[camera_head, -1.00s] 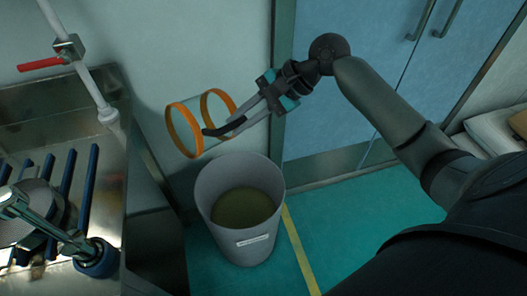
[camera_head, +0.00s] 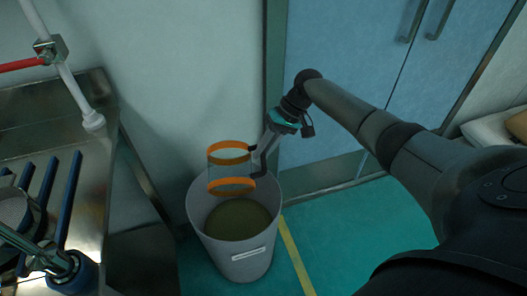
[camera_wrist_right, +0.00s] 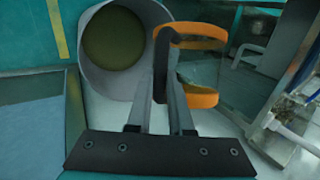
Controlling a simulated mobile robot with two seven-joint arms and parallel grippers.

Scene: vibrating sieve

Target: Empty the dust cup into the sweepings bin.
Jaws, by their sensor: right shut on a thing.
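The dust cup (camera_head: 231,187) is a clear cylinder with an orange band at each end. It stands nearly upright in the head view, above the back part of the sweepings bin's mouth. My right gripper (camera_head: 257,163) is shut on the cup's right side. The wrist view shows the gripper (camera_wrist_right: 166,65) beside the cup's orange bands (camera_wrist_right: 200,98). The sweepings bin (camera_head: 237,257) is a grey round bin with a white label and an olive-brown surface inside; it also shows in the wrist view (camera_wrist_right: 147,70). I see no dust falling.
A metal sink-like bench (camera_head: 110,100) with dark blue bars stands at the left, below a white pipe with a red lever (camera_head: 22,64). Blue cabinet doors (camera_head: 345,90) stand behind my right arm. The green floor (camera_head: 345,240) right of the bin is clear.

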